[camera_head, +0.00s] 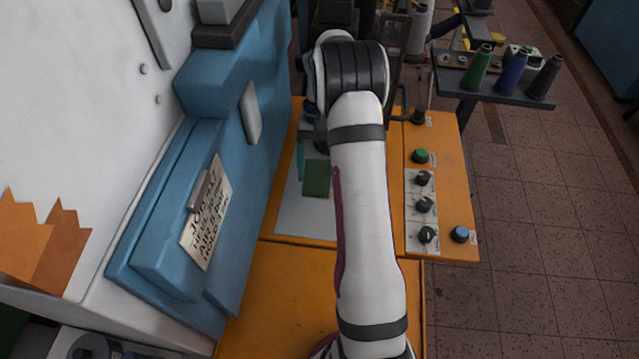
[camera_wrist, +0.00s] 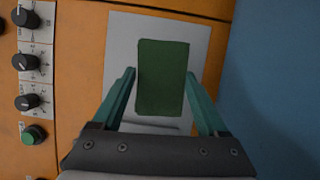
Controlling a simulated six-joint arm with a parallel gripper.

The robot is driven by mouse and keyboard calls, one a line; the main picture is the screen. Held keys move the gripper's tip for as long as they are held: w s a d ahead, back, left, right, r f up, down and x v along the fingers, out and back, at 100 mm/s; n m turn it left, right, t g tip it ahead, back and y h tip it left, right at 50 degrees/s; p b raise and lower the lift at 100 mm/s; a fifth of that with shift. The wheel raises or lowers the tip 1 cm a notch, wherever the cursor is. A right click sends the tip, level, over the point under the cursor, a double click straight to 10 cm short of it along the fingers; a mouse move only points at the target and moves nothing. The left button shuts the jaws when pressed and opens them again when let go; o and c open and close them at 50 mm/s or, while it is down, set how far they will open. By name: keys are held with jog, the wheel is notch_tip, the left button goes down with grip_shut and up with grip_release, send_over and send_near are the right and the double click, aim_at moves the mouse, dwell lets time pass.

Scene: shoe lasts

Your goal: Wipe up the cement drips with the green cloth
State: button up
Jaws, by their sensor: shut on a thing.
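The green cloth (camera_wrist: 163,95) is a flat dark green rectangle in the wrist view. It lies over a pale grey sheet (camera_wrist: 122,50) on the orange surface. My gripper (camera_wrist: 161,74) has its two teal fingers along the cloth's left and right edges and is shut on it. In the head view the cloth (camera_head: 316,178) shows left of my white forearm, over the grey sheet (camera_head: 303,218). I cannot tell whether the cloth touches the sheet. I make out no cement drips; my arm, gripper and the cloth hide part of the sheet.
Black knobs (camera_head: 424,204), a green button (camera_head: 420,156) and a blue knob (camera_head: 460,234) stand on the orange panel at right. A blue machine body (camera_head: 170,215) with a paper note (camera_head: 207,214) rises at left. Thread cones (camera_head: 513,76) stand on a shelf at back right.

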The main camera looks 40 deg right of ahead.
jog(key=n+h, duration=0.1)
jog(key=n, duration=0.3)
jog(key=shift+s+d+n+g+h, duration=0.1)
jog(key=shift+d+n+g+h, duration=0.1)
jog(key=shift+n+g+h, duration=0.2)
jog(key=n, duration=0.1)
jog(key=n+h, duration=0.1)
jog(key=n, duration=0.1)
jog(key=shift+d+f+n+g, duration=0.1)
jog(key=shift+d+n+g, duration=0.2)
jog(key=shift+f, duration=3.7)
jog(key=shift+w+d, duration=0.45)
jog(key=shift+w, duration=0.05)
jog(key=shift+w+d+f, duration=0.25)
jog(key=shift+d+f, duration=0.05)
jog(key=shift+w+d+r, duration=0.1)
jog(key=shift+w+d, duration=0.5)
jog(key=shift+w, duration=0.1)
jog(key=shift+s+a, duration=1.35)
jog(key=shift+s, duration=0.1)
jog(key=shift+w, duration=0.3)
jog(key=shift+w+d, duration=0.85)
jog(key=shift+d, duration=0.05)
jog(key=shift+w+d, duration=0.4)
jog(key=shift+w, duration=0.05)
jog(key=s+a, duration=0.3)
jog(key=shift+d+r, duration=0.1)
jog(key=shift+r, duration=3.95)
